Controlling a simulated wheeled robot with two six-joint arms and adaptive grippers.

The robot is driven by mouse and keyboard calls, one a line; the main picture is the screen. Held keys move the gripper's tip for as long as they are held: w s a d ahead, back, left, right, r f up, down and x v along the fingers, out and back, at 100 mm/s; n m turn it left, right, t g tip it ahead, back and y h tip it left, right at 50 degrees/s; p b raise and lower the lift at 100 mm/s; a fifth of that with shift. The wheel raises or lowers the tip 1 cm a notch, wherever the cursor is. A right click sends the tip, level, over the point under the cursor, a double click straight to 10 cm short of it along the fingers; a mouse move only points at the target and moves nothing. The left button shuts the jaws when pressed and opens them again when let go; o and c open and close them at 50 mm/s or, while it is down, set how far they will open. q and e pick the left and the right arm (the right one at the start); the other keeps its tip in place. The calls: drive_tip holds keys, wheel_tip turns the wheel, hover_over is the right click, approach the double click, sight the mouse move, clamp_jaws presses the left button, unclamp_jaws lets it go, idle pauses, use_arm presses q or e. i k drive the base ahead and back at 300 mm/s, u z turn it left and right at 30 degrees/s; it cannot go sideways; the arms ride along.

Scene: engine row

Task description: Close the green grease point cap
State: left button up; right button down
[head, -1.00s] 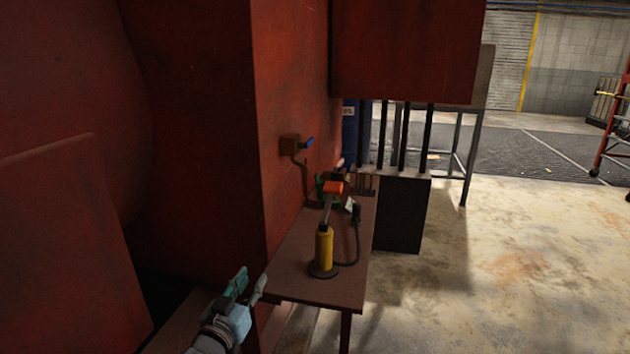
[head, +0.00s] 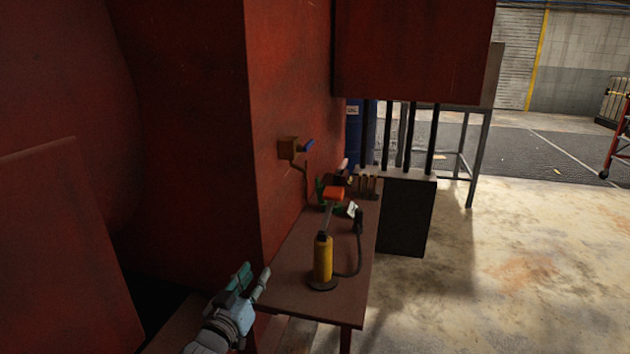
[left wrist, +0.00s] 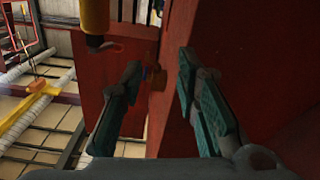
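I cannot make out a green grease point cap for certain. Small green items (head: 321,188) stand at the far end of the narrow brown table (head: 300,262), against the red machine wall, too small to identify. My left gripper (head: 254,274) is near the table's front left corner, well short of those items. In the left wrist view its two teal-padded fingers (left wrist: 160,65) are apart with nothing between them. A brown block (left wrist: 157,79) on the wall shows beyond the fingers. My right gripper is not in view.
A yellow cylinder (head: 322,260) with a black base and hose stands on the table. An orange-headed item (head: 334,193) is behind it. A brown block with a blue handle (head: 290,148) juts from the red wall (head: 290,90). Open floor (head: 530,260) lies to the right.

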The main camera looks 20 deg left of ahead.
sight(320, 186)
drive_tip(key=u, duration=0.05)
drive_tip(key=i, duration=1.3)
drive_tip(key=z, duration=0.1)
